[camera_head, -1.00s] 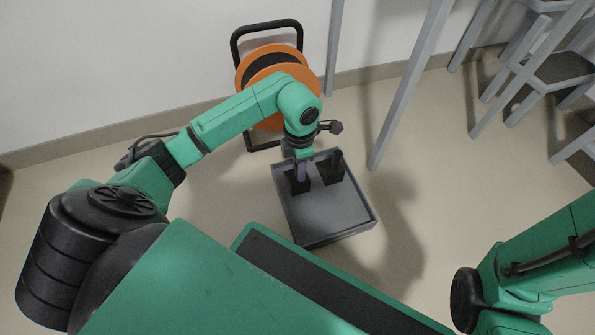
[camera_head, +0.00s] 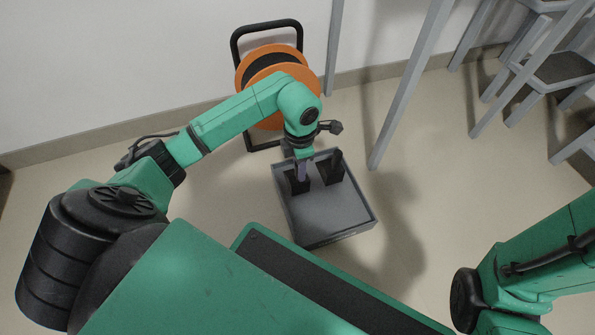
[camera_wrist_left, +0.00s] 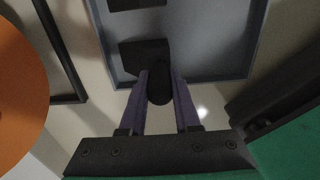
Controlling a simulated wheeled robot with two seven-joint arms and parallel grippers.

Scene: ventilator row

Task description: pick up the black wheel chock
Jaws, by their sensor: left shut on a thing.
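A black wheel chock (camera_head: 297,186) is at the back left corner of a grey tray (camera_head: 345,215) on the floor. My left gripper (camera_head: 301,170) comes down over it from above and is shut on it. In the left wrist view the purple fingers (camera_wrist_left: 159,92) stand on either side of the chock's narrow upright part, and its wider body (camera_wrist_left: 146,52) shows beyond them. I cannot tell whether it touches the tray floor. A second black chock (camera_head: 332,170) stands just right of it, apart from the gripper. My right gripper is out of view.
An orange cable reel (camera_head: 262,66) with a black frame stands behind the arm near the wall. Grey metal legs (camera_head: 405,90) rise right of the tray. A grey stool (camera_head: 555,70) stands at the far right. The tray's front half is bare.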

